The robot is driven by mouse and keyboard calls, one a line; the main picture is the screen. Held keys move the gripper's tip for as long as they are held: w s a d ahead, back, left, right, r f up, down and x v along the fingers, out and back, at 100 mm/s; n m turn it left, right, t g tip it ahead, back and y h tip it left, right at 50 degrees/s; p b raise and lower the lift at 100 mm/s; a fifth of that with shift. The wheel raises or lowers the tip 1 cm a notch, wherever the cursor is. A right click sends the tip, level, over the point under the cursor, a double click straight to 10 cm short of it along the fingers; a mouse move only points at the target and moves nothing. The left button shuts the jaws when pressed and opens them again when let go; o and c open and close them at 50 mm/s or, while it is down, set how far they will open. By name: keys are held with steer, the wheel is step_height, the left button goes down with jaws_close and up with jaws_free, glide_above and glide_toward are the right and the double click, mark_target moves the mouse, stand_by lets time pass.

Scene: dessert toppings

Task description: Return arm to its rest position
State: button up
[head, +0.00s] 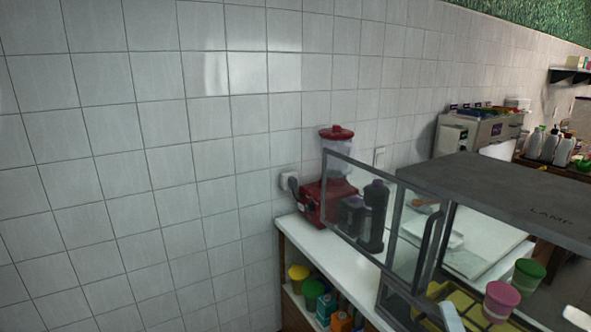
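My gripper is not in view, and no part of my arm can be made out for certain in the head view. Whether the gripper is open or shut does not show. The task names no other object.
A glass display case with a grey top (500,188) stands at the lower right. A white counter (350,275) beside it holds a red grinder-like machine (322,200) and dark bottles (374,210). Pink (501,300) and green (528,276) tubs stand near the case. Bare tiled wall fills the left.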

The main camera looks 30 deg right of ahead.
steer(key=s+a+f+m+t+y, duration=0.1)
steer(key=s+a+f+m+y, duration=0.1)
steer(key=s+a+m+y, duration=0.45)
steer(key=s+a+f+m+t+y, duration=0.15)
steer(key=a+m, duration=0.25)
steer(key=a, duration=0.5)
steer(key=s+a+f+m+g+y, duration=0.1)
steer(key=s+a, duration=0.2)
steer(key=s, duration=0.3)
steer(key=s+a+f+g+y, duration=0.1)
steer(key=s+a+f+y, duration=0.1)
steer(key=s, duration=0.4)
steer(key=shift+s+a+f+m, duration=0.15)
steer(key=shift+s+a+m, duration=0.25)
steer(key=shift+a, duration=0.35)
